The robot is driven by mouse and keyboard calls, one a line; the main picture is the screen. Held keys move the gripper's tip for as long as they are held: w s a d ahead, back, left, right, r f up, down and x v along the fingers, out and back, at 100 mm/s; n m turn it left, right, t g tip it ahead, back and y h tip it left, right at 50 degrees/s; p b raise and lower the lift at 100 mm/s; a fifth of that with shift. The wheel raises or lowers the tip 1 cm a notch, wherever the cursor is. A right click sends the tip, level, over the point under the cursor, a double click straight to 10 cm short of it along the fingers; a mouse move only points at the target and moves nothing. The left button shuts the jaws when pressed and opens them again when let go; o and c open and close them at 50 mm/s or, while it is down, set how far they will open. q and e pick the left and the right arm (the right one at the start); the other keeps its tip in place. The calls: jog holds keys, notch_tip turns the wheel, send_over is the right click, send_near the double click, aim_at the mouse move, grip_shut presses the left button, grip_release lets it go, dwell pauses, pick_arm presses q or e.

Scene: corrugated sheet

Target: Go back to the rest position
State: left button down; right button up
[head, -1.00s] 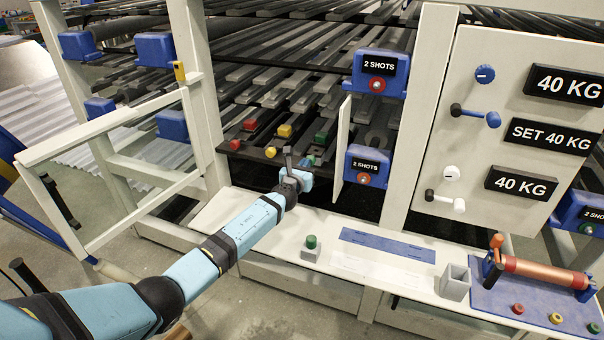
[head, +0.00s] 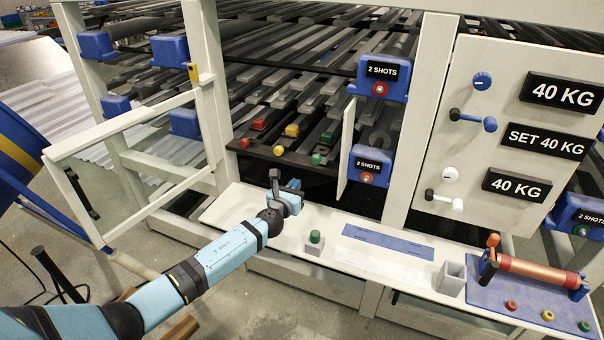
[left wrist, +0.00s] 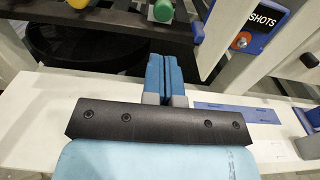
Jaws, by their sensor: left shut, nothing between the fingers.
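My left gripper (head: 287,191) is shut and empty, held above the white shelf along the front of the machine. Its closed blue fingers also show in the left wrist view (left wrist: 164,75), pressed together with nothing between them. The arm reaches in from the lower left in the head view. My right gripper is in neither view.
A white-framed door (head: 128,165) stands open at left, close to my arm. The white shelf (head: 235,208) carries a green button on a grey block (head: 315,241), a blue mat, a grey box (head: 451,279) and a copper-coloured roller (head: 535,272). Red, yellow and green knobs sit behind.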

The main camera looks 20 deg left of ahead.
pick_arm(q)
jog(key=s+d+f+n+g+h, duration=0.15)
jog(key=s+d+f+n, duration=0.3)
jog(key=s+n, duration=0.5)
jog(key=s+d+f+n+g, duration=0.4)
jog(key=s+n, duration=0.3)
jog(key=s, duration=0.5)
jog(key=s+d+f+n+g+h, duration=0.1)
jog(key=s+d+f+n, duration=0.4)
jog(key=s+n, duration=0.45)
jog(key=s+d+n+g+h, duration=0.1)
jog(key=s+d+n+h, duration=0.1)
jog(key=s+n, duration=0.7)
notch_tip(320, 180, up, 14)
jog(key=s+m+p, duration=0.2)
jog(key=s+p, duration=0.1)
jog(key=p, duration=1.2)
jog(key=shift+a+y+p, duration=0.3)
jog(key=shift+y, duration=0.05)
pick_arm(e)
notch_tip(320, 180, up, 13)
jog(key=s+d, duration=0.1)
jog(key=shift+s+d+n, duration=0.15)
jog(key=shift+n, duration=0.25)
pick_arm(q)
jog(key=shift+t, duration=0.25)
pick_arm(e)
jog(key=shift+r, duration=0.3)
